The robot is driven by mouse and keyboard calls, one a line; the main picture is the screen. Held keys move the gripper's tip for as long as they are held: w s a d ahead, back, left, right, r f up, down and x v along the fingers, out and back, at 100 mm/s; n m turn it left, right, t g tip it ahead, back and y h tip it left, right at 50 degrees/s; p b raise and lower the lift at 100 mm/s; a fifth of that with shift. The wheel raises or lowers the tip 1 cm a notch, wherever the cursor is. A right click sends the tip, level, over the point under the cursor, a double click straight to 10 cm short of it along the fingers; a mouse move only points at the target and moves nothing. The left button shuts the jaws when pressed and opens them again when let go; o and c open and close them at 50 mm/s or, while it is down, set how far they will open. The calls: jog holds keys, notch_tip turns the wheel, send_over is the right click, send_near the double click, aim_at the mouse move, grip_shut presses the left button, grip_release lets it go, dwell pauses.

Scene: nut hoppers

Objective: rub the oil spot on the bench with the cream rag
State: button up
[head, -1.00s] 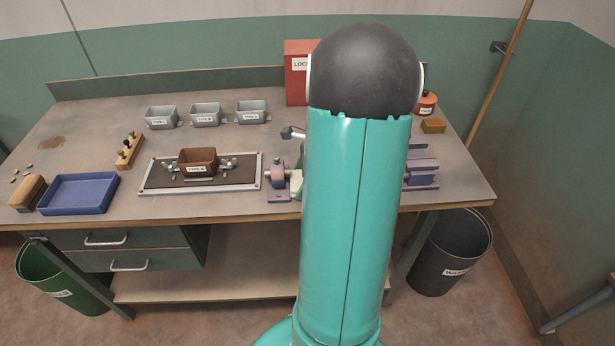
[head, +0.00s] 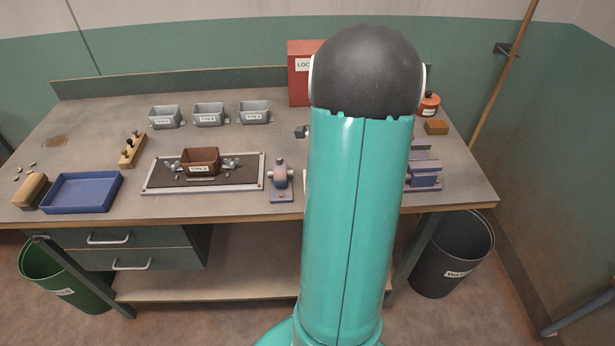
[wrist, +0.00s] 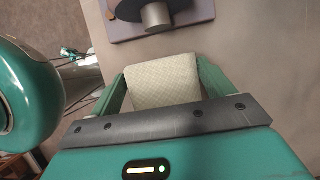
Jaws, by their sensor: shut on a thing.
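The oil spot (head: 54,141) is a brown stain at the back left of the bench (head: 110,118) in the head view. In the wrist view my gripper (wrist: 163,88) is shut on the cream rag (wrist: 162,78), a pale pad between its two green fingers. The rag is over or near the grey bench top; I cannot tell whether it touches. The oil spot is far to the left of my arm and out of the wrist view.
Grey hoppers (head: 209,115) line the back. A purple-grey fixture (wrist: 190,18) is just beyond the rag.

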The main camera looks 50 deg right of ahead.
jog(key=shift+r, duration=3)
jog(key=shift+r, duration=1.5)
jog(key=shift+s, duration=0.1)
